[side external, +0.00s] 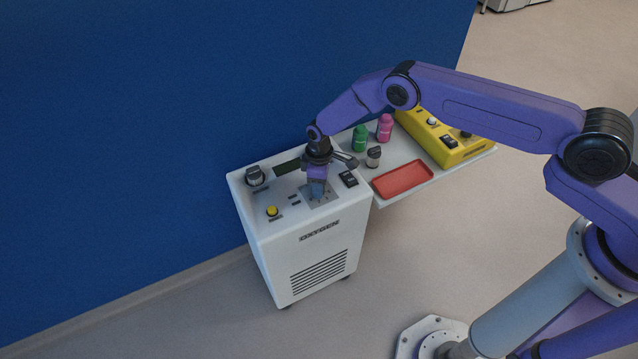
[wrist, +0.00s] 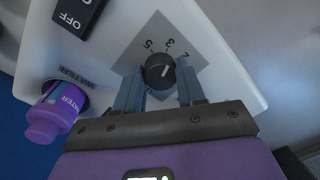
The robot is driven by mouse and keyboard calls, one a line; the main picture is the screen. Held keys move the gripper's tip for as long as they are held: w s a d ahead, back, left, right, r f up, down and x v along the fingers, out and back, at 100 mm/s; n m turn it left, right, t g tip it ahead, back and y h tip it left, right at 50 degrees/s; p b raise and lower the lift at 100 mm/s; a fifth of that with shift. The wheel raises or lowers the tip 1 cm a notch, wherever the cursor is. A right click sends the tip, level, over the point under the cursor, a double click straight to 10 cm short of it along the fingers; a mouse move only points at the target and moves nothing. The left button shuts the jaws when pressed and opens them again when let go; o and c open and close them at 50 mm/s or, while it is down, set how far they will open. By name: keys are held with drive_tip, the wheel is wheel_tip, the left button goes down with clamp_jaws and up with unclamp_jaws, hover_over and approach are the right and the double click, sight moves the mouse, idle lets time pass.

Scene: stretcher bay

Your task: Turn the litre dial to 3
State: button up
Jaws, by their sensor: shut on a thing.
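The litre dial (wrist: 159,72) is a round black knob with a white pointer line, on a grey square plate (wrist: 133,58) printed with numbers including 5 and 3. The pointer slants up and right, roughly towards the 3 side; I cannot tell its exact reading. My gripper (wrist: 160,88) is shut on the knob, one blue-grey finger on each side. In the side external view my gripper (side external: 317,190) points down onto the top of the white cabinet (side external: 290,232) and hides the knob; only part of the plate (side external: 331,197) shows around it.
A black rocker switch (wrist: 78,15) and a purple WATER fitting (wrist: 55,110) sit close to the dial. The right shelf holds bottles, a red tray (side external: 402,179) and a yellow box (side external: 436,133).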

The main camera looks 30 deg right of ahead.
drive_tip(key=shift+n, duration=0.3)
drive_tip(key=o, duration=1.1)
drive_tip(key=shift+c, duration=0.2)
drive_tip(key=shift+r, duration=0.1)
wheel_tip(320, 180, up, 17)
drive_tip(key=shift+w+d, duration=0.2)
drive_tip(key=shift+w, duration=0.1)
drive_tip(key=shift+r, duration=0.1)
